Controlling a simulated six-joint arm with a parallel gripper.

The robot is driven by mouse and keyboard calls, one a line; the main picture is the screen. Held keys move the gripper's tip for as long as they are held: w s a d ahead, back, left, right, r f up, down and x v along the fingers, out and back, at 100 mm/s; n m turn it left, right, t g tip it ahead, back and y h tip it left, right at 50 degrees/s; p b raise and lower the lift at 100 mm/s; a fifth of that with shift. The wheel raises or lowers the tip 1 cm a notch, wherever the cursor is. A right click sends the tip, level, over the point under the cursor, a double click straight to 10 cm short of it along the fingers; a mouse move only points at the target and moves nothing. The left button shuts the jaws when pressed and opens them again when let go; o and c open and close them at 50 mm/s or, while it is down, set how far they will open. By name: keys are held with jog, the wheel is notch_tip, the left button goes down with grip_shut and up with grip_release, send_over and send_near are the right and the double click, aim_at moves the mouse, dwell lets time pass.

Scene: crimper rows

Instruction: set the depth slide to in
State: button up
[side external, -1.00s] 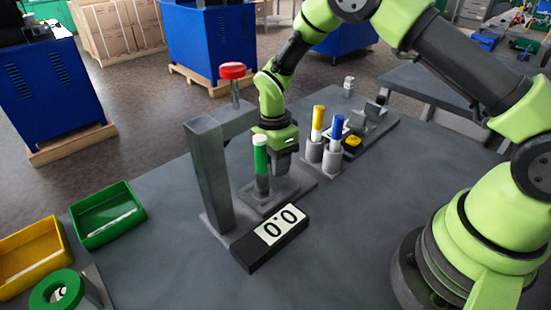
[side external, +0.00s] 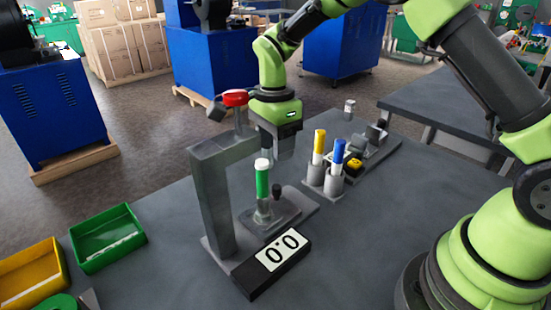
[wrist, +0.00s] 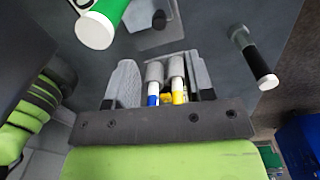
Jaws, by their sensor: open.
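A small black knob (side external: 277,191) stands on a low grey plate (side external: 300,207), beside the green cylinder with a white top (side external: 262,181). The knob looks like the depth slide's handle, though no label is readable. It also shows at the top of the wrist view (wrist: 159,20). My gripper (side external: 282,152) hangs above the plate, pointing down, open and apart from the knob. In the wrist view its two grey fingers (wrist: 158,70) stand apart with nothing held between them. The slide's track is too small to read as in or out.
A grey post frame (side external: 212,195) with a red knob (side external: 235,98) stands close left of my gripper. A display (side external: 272,262) reads 0.0 in front. Yellow (side external: 319,143) and blue (side external: 338,152) cylinders stand in holders at right. Green (side external: 108,240) and yellow (side external: 32,275) bins lie left.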

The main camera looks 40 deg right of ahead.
aim_at(277, 186)
jog(key=shift+r, duration=0.1)
jog(key=s+d+m+t+y, duration=0.3)
jog(key=m+t, duration=0.1)
jog(key=m, duration=0.3)
jog(key=x, duration=0.7)
jog(key=s+x, duration=0.1)
jog(key=x, duration=0.2)
jog(key=shift+w+a+f, duration=0.1)
jog(key=shift+a+f, duration=0.1)
jog(key=shift+f, duration=0.15)
grip_shut()
